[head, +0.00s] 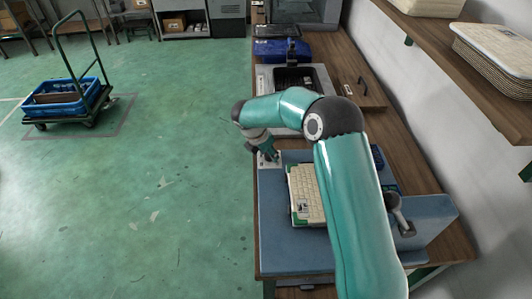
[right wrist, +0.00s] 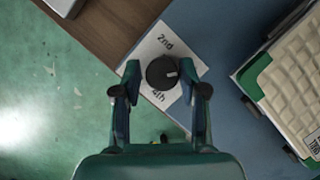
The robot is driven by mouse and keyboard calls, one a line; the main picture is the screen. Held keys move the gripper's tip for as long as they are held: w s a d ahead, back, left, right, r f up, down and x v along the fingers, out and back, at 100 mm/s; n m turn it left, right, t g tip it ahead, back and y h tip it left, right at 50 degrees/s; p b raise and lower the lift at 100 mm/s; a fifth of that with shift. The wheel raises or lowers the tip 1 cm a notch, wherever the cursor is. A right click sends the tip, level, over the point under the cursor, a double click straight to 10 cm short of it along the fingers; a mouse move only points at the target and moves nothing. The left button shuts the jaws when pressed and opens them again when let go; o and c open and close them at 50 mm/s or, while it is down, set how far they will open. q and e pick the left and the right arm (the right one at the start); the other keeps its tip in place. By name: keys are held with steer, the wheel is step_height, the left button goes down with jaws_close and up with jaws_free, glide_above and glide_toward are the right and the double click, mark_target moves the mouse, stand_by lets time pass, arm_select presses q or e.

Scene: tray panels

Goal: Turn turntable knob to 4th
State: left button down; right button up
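The black round knob (right wrist: 163,72) sits on a white label plate (right wrist: 150,50) in the right wrist view. The plate reads "2nd" above the knob and "4th" below it. The knob's white mark points to the right of the picture, at neither of these words. My right gripper (right wrist: 160,80) is open, with one finger on each side of the knob and a small gap showing at each side. In the head view the right gripper (head: 268,151) is over the white plate at the blue panel's left edge; the knob is not clear there. My left gripper is not in view.
A cream moulded tray (head: 304,197) with green edges lies on the blue panel (head: 280,255), right of the knob. A silver lever (head: 400,214) stands at the panel's right. Shelf (head: 455,35) and wall close off the right side. The green floor at left is mostly open.

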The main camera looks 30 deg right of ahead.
steer(key=c, duration=0.5)
steer(key=shift+a, duration=0.3)
jaws_close()
steer(key=shift+d, duration=0.2)
steer(key=shift+r, duration=0.1)
steer(key=shift+m, duration=0.3)
steer(key=m, duration=0.1)
steer(key=m+g+p, duration=0.1)
steer(key=m, duration=0.1)
steer(key=m+g, duration=0.1)
steer(key=m, duration=0.1)
steer(key=shift+w+p, duration=0.25)
steer(key=shift+p, duration=0.05)
steer(key=m, duration=0.2)
steer(key=m+g+p, duration=0.1)
steer(key=m, duration=0.1)
steer(key=shift+d+m+g+y+p, duration=0.1)
steer(key=shift+m+g+y+p, duration=0.2)
steer(key=shift+m, duration=0.1)
steer(key=shift+m+g+y+p, duration=0.5)
steer(key=shift+m+p, duration=0.1)
steer(key=shift+m, duration=1.3)
steer(key=shift+w+d, duration=0.1)
